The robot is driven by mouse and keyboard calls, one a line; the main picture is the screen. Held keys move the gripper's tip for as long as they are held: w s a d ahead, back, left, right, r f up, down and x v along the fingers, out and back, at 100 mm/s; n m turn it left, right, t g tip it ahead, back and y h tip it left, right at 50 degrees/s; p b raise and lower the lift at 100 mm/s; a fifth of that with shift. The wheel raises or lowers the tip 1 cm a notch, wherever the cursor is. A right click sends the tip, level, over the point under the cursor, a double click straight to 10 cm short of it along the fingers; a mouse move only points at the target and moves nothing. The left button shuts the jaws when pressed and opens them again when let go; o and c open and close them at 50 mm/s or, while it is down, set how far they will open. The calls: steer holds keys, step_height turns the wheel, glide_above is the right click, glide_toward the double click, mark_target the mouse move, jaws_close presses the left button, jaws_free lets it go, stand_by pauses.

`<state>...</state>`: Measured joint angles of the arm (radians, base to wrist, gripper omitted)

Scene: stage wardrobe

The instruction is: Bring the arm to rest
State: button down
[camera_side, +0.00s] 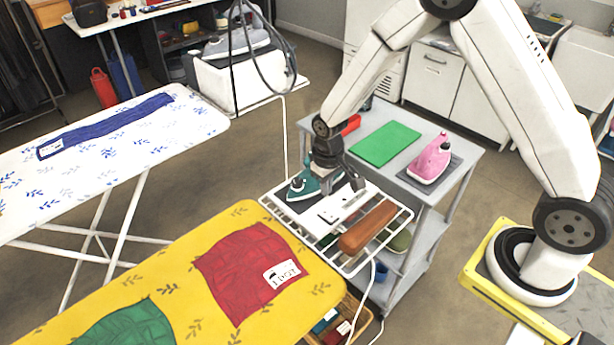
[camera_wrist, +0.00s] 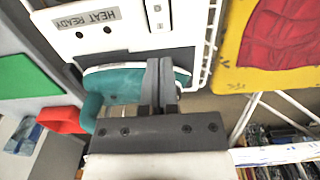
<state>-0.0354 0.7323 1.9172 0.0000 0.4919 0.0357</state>
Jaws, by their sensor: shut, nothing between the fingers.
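My gripper (camera_side: 326,187) is at the end of my bent arm, pointing down over the wire rack on the ironing board's end. Its two fingers are together and empty; they also show closed in the wrist view (camera_wrist: 160,68). A teal iron (camera_side: 303,186) is on the rack, just left of my gripper and partly hidden by it. In the wrist view the teal iron (camera_wrist: 112,83) lies behind the fingers; I cannot tell whether they touch it. A white plate marked HEAT READY (camera_wrist: 85,30) is beside the iron.
The wire rack (camera_side: 399,225) also carries a brown block (camera_side: 367,226). A yellow board (camera_side: 223,225) holds red and green cloths. A grey cart (camera_side: 456,150) carries a pink iron (camera_side: 433,160) and a green mat (camera_side: 386,144). A cable hangs near the rack.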

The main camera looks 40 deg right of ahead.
steer(key=s+d+r+t, duration=0.1)
steer(key=s+r+t, duration=0.1)
steer(key=s+r, duration=1)
steer(key=shift+s+d+t, duration=0.25)
steer(key=shift+s+t, duration=0.05)
steer(key=shift+s, duration=0.65)
steer(key=shift+r, duration=0.1)
stand_by(0.6)
